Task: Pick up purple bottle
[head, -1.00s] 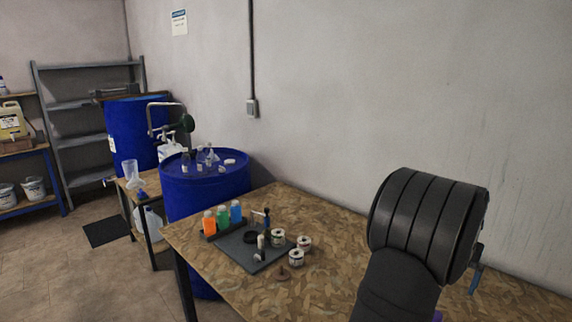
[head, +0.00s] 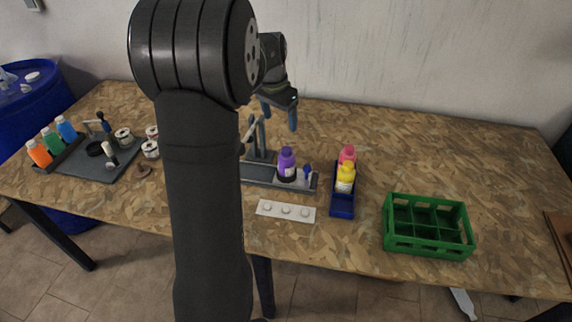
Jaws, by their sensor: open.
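The purple bottle (head: 287,163) stands upright on a grey tray (head: 262,182) near the middle of the table. It has a dark purple cap and a pale label band. My gripper (head: 279,117) hangs above and behind the tray, slightly left of the bottle and apart from it. Its blue-tipped fingers are spread, with nothing seen between them. My arm covers the left part of the tray.
Right of the bottle, a blue holder (head: 342,205) carries a yellow bottle (head: 345,178) and a pink bottle (head: 347,154). An empty green crate (head: 428,248) stands further right. A white strip (head: 286,211) lies in front. The back right table is clear.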

